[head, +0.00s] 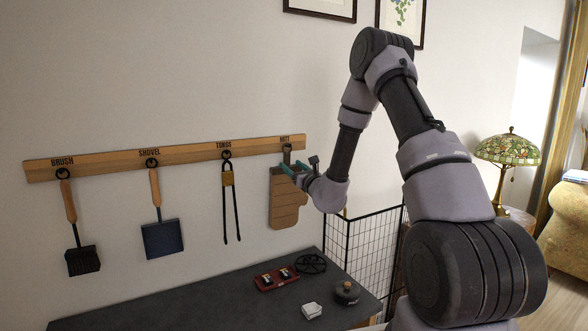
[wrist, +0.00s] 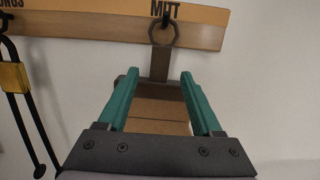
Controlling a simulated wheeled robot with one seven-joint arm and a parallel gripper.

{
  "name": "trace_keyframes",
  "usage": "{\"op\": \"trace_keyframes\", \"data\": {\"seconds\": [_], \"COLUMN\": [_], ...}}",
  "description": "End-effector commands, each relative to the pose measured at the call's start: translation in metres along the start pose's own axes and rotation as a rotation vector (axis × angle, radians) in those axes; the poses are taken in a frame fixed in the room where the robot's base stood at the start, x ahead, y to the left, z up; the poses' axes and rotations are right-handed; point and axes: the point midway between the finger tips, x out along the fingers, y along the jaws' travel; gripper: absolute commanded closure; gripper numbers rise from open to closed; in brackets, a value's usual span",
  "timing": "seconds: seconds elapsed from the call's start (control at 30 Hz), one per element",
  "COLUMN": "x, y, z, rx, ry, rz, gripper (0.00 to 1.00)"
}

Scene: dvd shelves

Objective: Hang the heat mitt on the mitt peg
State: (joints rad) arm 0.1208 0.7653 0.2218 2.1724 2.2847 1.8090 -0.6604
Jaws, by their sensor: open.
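The tan heat mitt (head: 287,208) hangs upright against the wall below the MITT label at the right end of the wooden rail. In the wrist view its dark strap (wrist: 160,65) runs up to a ring (wrist: 163,32), which sits around the mitt peg (wrist: 165,20). My gripper (wrist: 158,78) is open, with a teal finger on each side of the mitt's top and strap and a gap beside the strap. In the head view my gripper (head: 293,168) is in front of the mitt's upper part and hides some of it.
The wooden rail (head: 190,156) also holds a brush (head: 70,205), a shovel (head: 158,215) and tongs (head: 228,185). Below is a dark tabletop (head: 220,300) with a red tray (head: 275,280), a small pot (head: 346,293) and a white block (head: 312,310). A black wire screen (head: 365,245) stands to the right.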

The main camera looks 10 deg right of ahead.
Motion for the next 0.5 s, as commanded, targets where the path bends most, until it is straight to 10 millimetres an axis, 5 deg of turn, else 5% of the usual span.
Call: {"op": "trace_keyframes", "data": {"seconds": [0.17,0.5], "x": [-0.016,-0.083], "y": [0.0,0.0], "z": [-0.001,-0.001], "rx": [0.0,0.002], "ry": [0.003,0.003], "rz": [0.001,-0.001], "gripper": [0.33,0.33]}}
